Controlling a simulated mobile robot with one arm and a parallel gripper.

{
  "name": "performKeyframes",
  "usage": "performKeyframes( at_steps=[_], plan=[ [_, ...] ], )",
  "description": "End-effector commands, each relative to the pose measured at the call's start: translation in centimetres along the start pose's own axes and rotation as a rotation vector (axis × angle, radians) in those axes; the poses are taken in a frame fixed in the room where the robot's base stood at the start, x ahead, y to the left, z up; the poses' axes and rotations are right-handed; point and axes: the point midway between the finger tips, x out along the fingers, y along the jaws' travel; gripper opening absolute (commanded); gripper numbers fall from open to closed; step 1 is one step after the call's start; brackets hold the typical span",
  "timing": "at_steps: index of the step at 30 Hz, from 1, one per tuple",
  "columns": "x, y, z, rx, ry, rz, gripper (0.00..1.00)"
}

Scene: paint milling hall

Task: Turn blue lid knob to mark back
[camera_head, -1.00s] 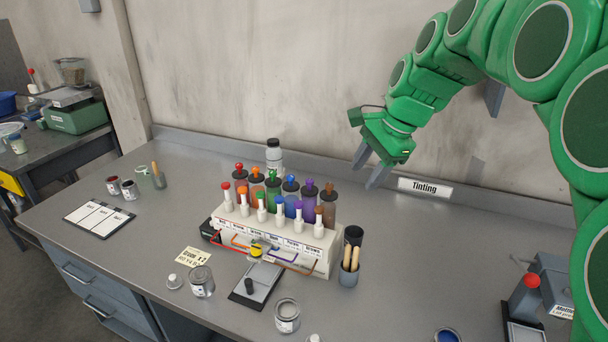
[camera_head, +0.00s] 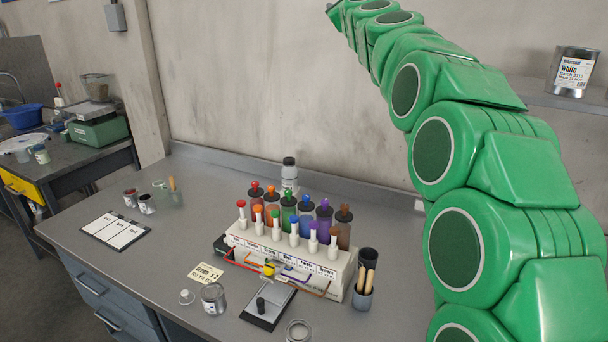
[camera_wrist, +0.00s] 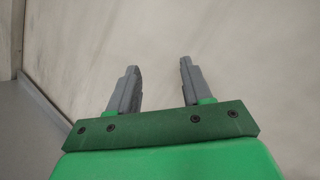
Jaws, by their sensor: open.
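A tinting rack (camera_head: 343,285) stands on the grey bench with a back row of coloured jars under dark lids with knobs. The blue jar (camera_head: 305,227) has a blue lid knob (camera_head: 306,198), between the green and the purple one. Any mark on its lid is too small to make out. A front row of white pumps has coloured tops, one of them blue (camera_head: 294,222). My gripper is open and empty in the wrist view (camera_wrist: 159,67), facing the bare wall. In the head view only a dark tip of my arm's end shows at the top edge, well above and behind the rack.
A scale (camera_head: 268,306), glass jar (camera_head: 213,298) and note card (camera_head: 206,273) lie in front.

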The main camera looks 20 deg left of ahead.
Motion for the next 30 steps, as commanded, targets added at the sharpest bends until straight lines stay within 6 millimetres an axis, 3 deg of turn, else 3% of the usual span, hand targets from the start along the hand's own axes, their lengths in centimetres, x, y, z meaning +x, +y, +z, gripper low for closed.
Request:
performKeyframes(
  at_steps=[7, 15, 23, 30],
  plan=[
    [1.0, -3.9, -2.0, 0.286, 0.103, -0.289, 0.49],
    [-0.5, -3.8, -7.9, 0.597, 0.302, -0.545, 0.49],
    [-3.7, 1.8, -14.3, 0.862, 0.577, -0.724, 0.49],
    [-8.1, 11.1, -18.6, 1.047, 0.894, -0.821, 0.49]
  ],
)
